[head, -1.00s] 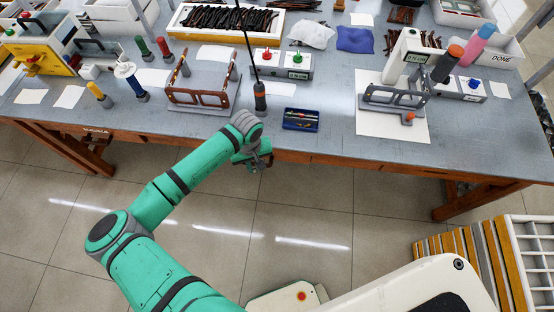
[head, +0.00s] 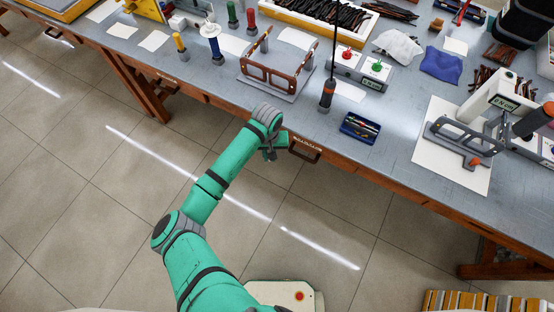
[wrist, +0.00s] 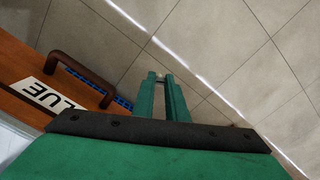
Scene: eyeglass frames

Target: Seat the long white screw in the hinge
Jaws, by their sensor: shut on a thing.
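My gripper (head: 272,154) is in front of the bench's front edge, below the top and beside a drawer handle. In the wrist view its two green fingers (wrist: 161,77) are close together on a small pale thing between the tips, too small to tell whether it is the long white screw. A brown eyeglass frame (head: 268,75) stands in a grey holder on the bench, above my gripper in the picture. A grey eyeglass frame (head: 462,137) sits in a fixture on a white sheet at the right. The hinges are too small to make out.
A blue tray (head: 360,127) with small parts lies near the bench's front edge. An upright screwdriver (head: 327,95) stands left of it. The drawer handle (wrist: 80,78) and a partly seen label (wrist: 48,97) are close to my fingers.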

